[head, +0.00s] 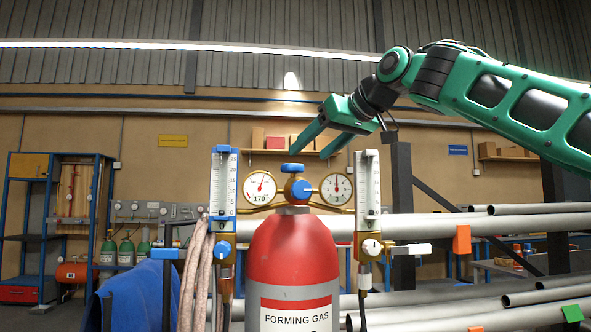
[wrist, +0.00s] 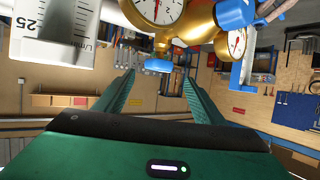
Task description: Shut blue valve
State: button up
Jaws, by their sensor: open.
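A red gas cylinder (head: 292,250) labelled FORMING GAS stands upright in the middle of the head view. A brass regulator with two round gauges sits on it. A blue handle (head: 292,168) tops the regulator, and a blue knob (head: 302,190) is on its front. The left flowmeter (head: 223,190) has blue trim and a blue knob (head: 221,249). I cannot tell which blue part the task means. My gripper (head: 310,153) is open and empty, just above and right of the top handle. In the wrist view a blue handle (wrist: 158,66) appears between the fingertips (wrist: 159,78); contact is not visible.
The right flowmeter (head: 368,185) has a white knob (head: 371,247). Hoses (head: 197,270) and a blue cloth (head: 128,298) are at left. Grey pipes (head: 470,226) lie at right beside a dark post (head: 402,190).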

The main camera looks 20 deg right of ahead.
aim_at(293, 172)
jog(key=shift+x, duration=3.5)
jog(key=shift+w+d+r, duration=0.1)
jog(key=shift+d, duration=0.05)
jog(key=shift+c, duration=0.5)
jog(key=c, duration=1)
